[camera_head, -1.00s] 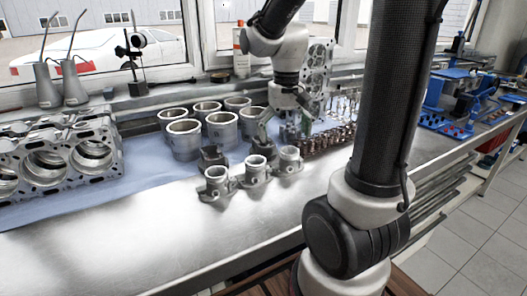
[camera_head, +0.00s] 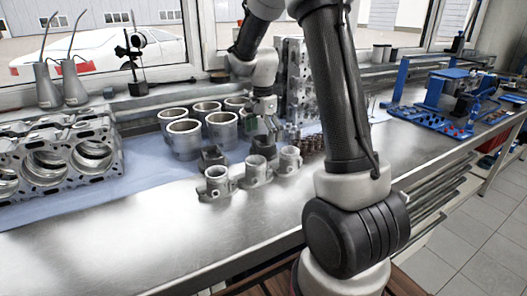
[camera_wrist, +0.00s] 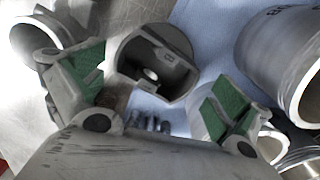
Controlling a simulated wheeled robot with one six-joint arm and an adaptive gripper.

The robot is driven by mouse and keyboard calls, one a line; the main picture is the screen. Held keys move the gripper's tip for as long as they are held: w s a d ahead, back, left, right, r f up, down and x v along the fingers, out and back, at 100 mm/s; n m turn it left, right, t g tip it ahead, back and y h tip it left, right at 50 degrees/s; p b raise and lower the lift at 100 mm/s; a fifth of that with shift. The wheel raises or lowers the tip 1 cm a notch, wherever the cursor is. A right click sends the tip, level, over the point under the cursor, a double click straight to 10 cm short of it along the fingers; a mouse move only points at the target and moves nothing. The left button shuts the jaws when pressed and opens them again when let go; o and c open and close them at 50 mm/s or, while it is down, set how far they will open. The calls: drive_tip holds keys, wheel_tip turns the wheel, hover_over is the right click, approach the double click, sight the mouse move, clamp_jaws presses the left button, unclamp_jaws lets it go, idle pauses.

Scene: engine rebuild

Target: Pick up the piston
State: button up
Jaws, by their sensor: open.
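A grey hollow piston (camera_wrist: 160,65) shows in the wrist view with its open inside facing the camera. It lies beyond and between my fingertips, apart from both. My gripper (camera_wrist: 155,88) is open and empty, with green pads on its two fingers. In the head view my gripper (camera_head: 268,127) hangs low over the bench, behind a row of silver ported castings (camera_head: 257,170). A dark piston-like part (camera_head: 211,157) sits behind the left casting. I cannot tell for sure whether it is the piston in the wrist view.
Several cylinder liners (camera_head: 184,139) stand close behind and left of my gripper; some show at right in the wrist view (camera_wrist: 285,60). An engine block (camera_head: 60,160) stands at left. Small brown parts (camera_head: 312,143) lie at right. The front of the steel bench (camera_head: 150,225) is clear.

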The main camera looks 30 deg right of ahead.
wheel_tip(320, 180, down, 5)
drive_tip(key=shift+s+d+r, duration=0.1)
drive_tip(key=shift+s, duration=0.05)
drive_tip(key=shift+c, duration=0.4)
drive_tip(key=c, duration=1.1)
drive_tip(key=shift+r, duration=0.15)
